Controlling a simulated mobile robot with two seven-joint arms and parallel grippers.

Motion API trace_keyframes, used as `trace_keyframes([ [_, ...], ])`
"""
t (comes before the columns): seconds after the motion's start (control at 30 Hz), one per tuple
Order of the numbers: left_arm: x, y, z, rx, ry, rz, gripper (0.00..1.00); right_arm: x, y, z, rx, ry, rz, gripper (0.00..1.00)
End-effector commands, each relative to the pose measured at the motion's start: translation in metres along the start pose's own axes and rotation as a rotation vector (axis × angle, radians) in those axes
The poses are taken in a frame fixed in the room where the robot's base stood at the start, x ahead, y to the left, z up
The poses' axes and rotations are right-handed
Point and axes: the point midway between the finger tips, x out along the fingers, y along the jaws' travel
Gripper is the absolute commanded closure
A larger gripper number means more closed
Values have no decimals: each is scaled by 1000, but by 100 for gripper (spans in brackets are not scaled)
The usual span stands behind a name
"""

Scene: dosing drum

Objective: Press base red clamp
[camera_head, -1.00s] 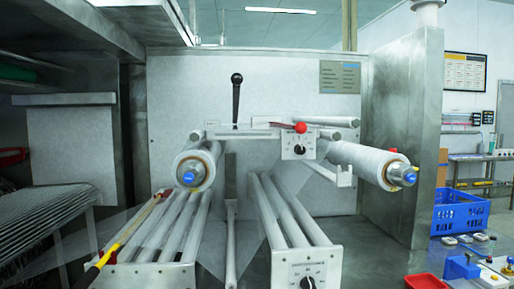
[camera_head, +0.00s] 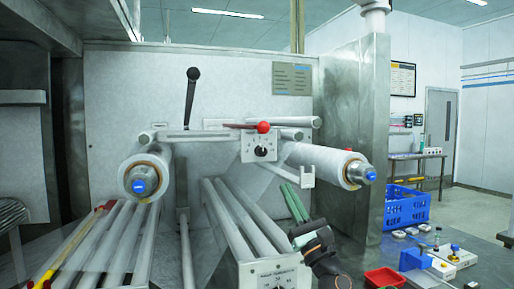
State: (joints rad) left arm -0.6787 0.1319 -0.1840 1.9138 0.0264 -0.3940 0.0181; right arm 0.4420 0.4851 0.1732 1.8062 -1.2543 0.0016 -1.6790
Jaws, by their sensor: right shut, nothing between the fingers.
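A red ball knob (camera_head: 263,127) on a thin red lever sits on top of the white dial box (camera_head: 259,148) at the middle of the machine. It is the only red clamp-like part I can make out on the machine. My right gripper (camera_head: 291,190) comes up from below with its green fingers shut and empty. In the picture it is below and to the right of the red knob, apart from it, between the lower rails and the right film roll. My left gripper is not in view.
Film rolls stick out at left (camera_head: 145,175) and right (camera_head: 330,165) of the knob. A black-handled lever (camera_head: 191,95) stands up at left. White rails (camera_head: 238,215) lie below. A blue crate (camera_head: 407,208), a red tray (camera_head: 384,279) and a blue device (camera_head: 415,258) are at right.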

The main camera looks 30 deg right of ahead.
Motion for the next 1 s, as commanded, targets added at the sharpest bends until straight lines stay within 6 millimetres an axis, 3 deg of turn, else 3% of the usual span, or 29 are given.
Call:
trace_keyframes([
  [0.23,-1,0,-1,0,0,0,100,2,0,0,4,1,0,100],
  [0.37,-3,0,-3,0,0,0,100,12,0,1,6,0,0,100],
  [0.9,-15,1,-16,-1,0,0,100,105,0,1,10,-1,-1,100],
  [1.0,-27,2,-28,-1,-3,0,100,116,0,15,5,1,2,100],
])
